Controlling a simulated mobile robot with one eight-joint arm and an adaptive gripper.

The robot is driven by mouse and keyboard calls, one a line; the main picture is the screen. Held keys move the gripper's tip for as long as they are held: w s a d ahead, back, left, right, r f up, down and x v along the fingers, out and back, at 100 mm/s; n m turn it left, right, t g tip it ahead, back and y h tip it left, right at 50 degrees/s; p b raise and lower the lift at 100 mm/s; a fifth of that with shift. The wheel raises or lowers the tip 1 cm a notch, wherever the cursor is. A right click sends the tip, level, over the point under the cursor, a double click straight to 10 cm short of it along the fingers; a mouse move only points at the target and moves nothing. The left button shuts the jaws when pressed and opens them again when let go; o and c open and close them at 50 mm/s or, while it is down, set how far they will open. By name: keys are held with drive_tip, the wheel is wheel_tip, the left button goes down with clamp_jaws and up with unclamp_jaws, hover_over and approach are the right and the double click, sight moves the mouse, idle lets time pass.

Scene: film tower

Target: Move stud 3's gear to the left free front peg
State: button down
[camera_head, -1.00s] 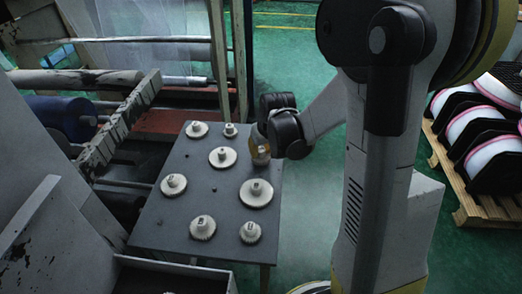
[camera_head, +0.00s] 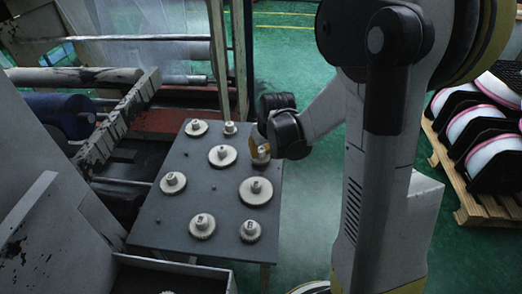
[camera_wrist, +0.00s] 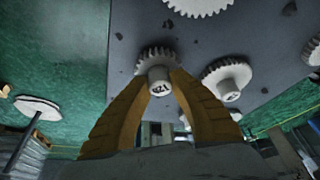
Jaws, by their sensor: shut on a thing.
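My gripper (camera_head: 258,147) is over the far right edge of the dark table (camera_head: 225,205). In the wrist view its yellow fingers (camera_wrist: 160,78) are shut on the round hub of a small toothed white gear (camera_wrist: 155,54). That gear also shows below the fingers in the head view (camera_head: 262,162); I cannot tell whether it is clear of the table. Small dark bare pegs show on the table: one in the middle (camera_head: 213,187), one farther back (camera_head: 187,153) and one near the front left (camera_head: 160,221). Stud numbers are not readable.
Other white gears stand on the table, among them a large one (camera_head: 257,193) at the right, one in the middle (camera_head: 222,157) and two at the front (camera_head: 202,228). A grey bin (camera_head: 170,270) is at the front edge; machine rollers stand left.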

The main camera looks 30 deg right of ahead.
drive_tip(key=shift+f+b, duration=0.35)
drive_tip(key=shift+f, duration=0.15)
drive_tip(key=c, duration=1.2)
unclamp_jaws()
drive_tip(key=shift+r, duration=0.1)
drive_tip(key=v, duration=1.2)
drive_tip(key=s+a+r+t, duration=0.2)
drive_tip(key=s+a+r, duration=0.2)
drive_tip(key=s+a, duration=0.6)
drive_tip(key=shift+s+a+n+t, duration=0.3)
drive_tip(key=shift+s+a+n, duration=0.1)
drive_tip(key=shift+s, duration=1.6)
drive_tip(key=shift+r, duration=0.1)
